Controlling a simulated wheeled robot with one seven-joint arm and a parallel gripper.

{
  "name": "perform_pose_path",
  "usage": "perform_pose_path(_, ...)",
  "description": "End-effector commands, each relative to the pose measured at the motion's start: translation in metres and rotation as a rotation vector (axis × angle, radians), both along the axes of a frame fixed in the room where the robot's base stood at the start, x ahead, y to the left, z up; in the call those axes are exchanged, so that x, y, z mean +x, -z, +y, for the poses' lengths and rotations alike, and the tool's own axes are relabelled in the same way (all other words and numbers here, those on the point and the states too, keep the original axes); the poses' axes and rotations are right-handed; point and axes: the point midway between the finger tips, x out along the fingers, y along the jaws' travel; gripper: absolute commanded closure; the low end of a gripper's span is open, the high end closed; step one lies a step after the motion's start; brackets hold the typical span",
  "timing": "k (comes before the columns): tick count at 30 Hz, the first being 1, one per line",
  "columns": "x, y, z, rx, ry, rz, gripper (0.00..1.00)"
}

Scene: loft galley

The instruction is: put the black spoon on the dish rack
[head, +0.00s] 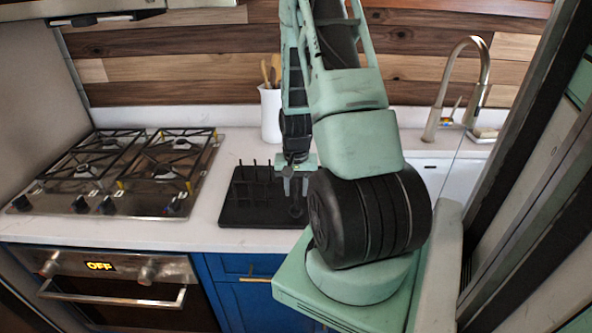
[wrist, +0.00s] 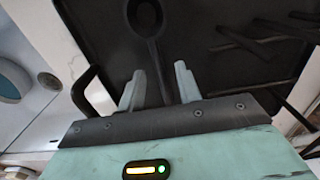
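The black spoon (head: 296,210) shows in the head view just below my gripper (head: 294,180), over the right part of the black dish rack (head: 242,214). In the wrist view the spoon (wrist: 147,18) has its bowl at the top, and its handle runs down between the fingers of my gripper (wrist: 160,85). The fingers stand apart, with gaps visible beside the handle. The spoon appears to lie on the dark rack tray (wrist: 95,30); exact contact is hard to tell, black on black. The handle's far end is hidden by the gripper body.
A gas hob (head: 125,170) is left of the rack on the white counter. A white crock with wooden utensils (head: 271,112) stands behind the rack. The rack's upright prongs (wrist: 265,40) are right of the fingers. A sink tap (head: 462,85) is at the right.

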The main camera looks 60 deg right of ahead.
Motion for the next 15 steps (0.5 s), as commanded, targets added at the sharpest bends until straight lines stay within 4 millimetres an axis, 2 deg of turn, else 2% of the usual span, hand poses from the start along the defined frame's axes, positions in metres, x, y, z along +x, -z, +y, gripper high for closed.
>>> perform_pose_path(15,0.001,-0.086,0.000,-0.004,0.000,-0.005,0.66)
